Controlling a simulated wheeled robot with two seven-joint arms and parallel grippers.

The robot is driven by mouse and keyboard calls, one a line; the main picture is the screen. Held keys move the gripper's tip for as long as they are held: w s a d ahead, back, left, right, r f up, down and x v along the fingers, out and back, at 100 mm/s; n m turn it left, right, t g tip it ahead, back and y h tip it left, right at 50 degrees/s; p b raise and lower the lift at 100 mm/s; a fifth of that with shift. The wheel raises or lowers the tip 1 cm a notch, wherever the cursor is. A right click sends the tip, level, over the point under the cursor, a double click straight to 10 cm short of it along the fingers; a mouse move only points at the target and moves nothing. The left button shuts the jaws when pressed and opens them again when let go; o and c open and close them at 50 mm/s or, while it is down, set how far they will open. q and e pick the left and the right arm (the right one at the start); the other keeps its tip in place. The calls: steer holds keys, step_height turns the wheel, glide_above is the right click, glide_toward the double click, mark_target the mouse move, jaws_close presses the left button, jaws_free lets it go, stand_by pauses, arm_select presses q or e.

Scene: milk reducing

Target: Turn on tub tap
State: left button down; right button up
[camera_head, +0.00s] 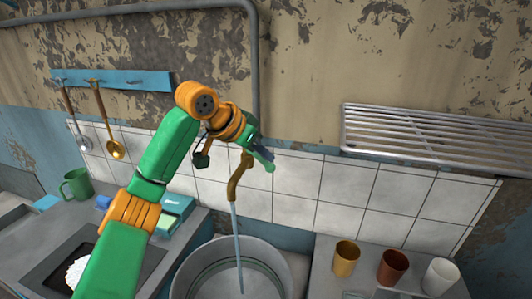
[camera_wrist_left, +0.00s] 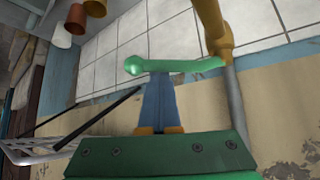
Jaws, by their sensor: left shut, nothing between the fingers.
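The tap has a brownish-yellow spout (camera_head: 237,178) on the tiled wall, above the round metal tub (camera_head: 182,270). A thin bluish stream (camera_head: 237,245) runs from the spout down into the tub. The tap's green lever (camera_wrist_left: 185,66) and yellow pipe (camera_wrist_left: 213,25) show in the left wrist view. My left gripper (camera_head: 261,150) is at the lever, fingers shut with nothing between them. In the left wrist view its fingertips (camera_wrist_left: 158,78) meet or overlap the lever; I cannot tell whether they touch. My right gripper is not in view.
A wire rack (camera_head: 430,140) juts from the wall at right. Below it stand a yellow cup (camera_head: 346,258), a brown cup (camera_head: 392,266) and a white cup (camera_head: 440,277). A green mug (camera_head: 77,186) and hanging ladles (camera_head: 116,150) are at left. A grey pipe (camera_head: 255,75) runs down the wall.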

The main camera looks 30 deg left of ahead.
arm_select(q)
steer(key=b+v, duration=0.1)
steer(key=v, duration=0.6)
steer(key=shift+w, duration=0.1)
